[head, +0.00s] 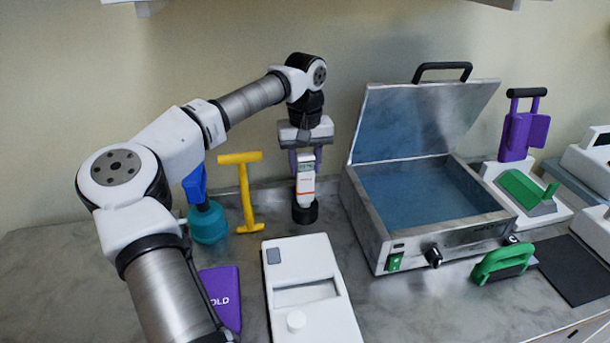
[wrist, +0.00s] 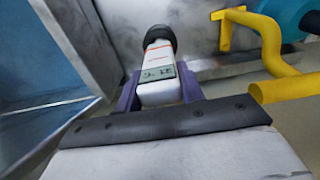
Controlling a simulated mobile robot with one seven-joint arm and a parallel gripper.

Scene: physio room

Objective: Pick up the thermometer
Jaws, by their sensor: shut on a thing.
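The thermometer (head: 305,180) is a white upright device with a small display and an orange-red mark, with a black round foot at its lower end. In the wrist view the thermometer (wrist: 159,77) points away from me, its display towards me. My gripper (head: 305,160) is above it, with purple fingers on both sides of its upper part. In the wrist view my gripper (wrist: 158,92) is shut on the thermometer. I cannot tell whether the black foot touches the counter.
An open metal bath (head: 375,225) with a raised lid stands to the right. A yellow tool (head: 243,190) and a teal bottle (head: 208,222) stand to the left. A white box device (head: 312,285) lies in front, beside a purple pack (head: 225,290). The wall is close behind.

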